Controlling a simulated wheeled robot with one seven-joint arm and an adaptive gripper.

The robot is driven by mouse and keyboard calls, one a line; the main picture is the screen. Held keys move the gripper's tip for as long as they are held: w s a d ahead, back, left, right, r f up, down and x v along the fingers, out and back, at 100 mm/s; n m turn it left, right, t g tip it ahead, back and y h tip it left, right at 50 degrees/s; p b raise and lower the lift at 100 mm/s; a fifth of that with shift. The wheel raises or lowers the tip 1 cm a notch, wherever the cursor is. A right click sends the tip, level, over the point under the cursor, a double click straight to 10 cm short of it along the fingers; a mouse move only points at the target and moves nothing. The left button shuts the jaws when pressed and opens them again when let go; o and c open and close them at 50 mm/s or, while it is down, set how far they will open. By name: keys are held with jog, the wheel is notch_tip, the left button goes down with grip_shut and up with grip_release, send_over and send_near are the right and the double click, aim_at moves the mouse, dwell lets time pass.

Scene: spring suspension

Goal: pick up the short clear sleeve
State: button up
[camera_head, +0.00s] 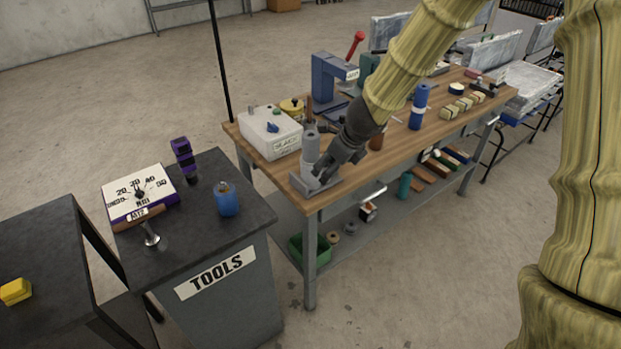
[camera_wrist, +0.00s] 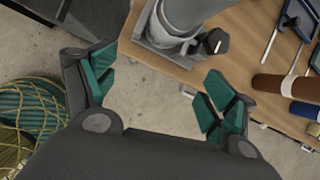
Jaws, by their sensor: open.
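My gripper (camera_head: 326,168) is at the near left corner of the wooden workbench, beside a grey upright cylinder fixture (camera_head: 310,148). In the wrist view my gripper (camera_wrist: 160,88) has its green-padded fingers spread wide, with only floor between them. The fixture (camera_wrist: 190,12) stands just beyond the fingertips on a flat grey base, with a black knob at its side. I cannot pick out a short clear sleeve for certain in either view. My gripper hides part of the fixture's base in the head view.
The workbench (camera_head: 400,155) holds a white box (camera_head: 270,133), a blue press (camera_head: 328,78) and a blue cylinder (camera_head: 419,106). A brown cylinder (camera_wrist: 280,84) lies right of the fixture in the wrist view. A dark tools cabinet (camera_head: 190,240) stands left. Floor is open in front.

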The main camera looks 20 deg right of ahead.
aim_at(313, 160)
notch_tip(313, 160, up, 4)
jog(key=w+r+m+t, duration=0.1)
jog(key=w+m, duration=0.1)
jog(key=w, duration=0.1)
jog(key=shift+y, duration=0.4)
jog(key=b+x, duration=0.1)
jog(key=x, duration=0.2)
jog(key=b+x, duration=0.1)
jog(key=x, duration=0.1)
jog(key=shift+s+a+f+b, duration=0.15)
jog(key=shift+s+a+b, duration=0.15)
jog(key=shift+b, duration=0.05)
jog(key=shift+a+b+x, duration=0.15)
jog(key=shift+b+x, duration=0.4)
jog(key=shift+x, duration=0.95)
jog(key=shift+a+b+x, duration=0.1)
jog(key=shift+b+x, duration=0.4)
jog(key=shift+x, duration=1)
jog(key=shift+c, duration=0.4)
jog(key=c, duration=1.3)
jog(key=shift+o, duration=0.2)
jog(key=shift+r, duration=0.25)
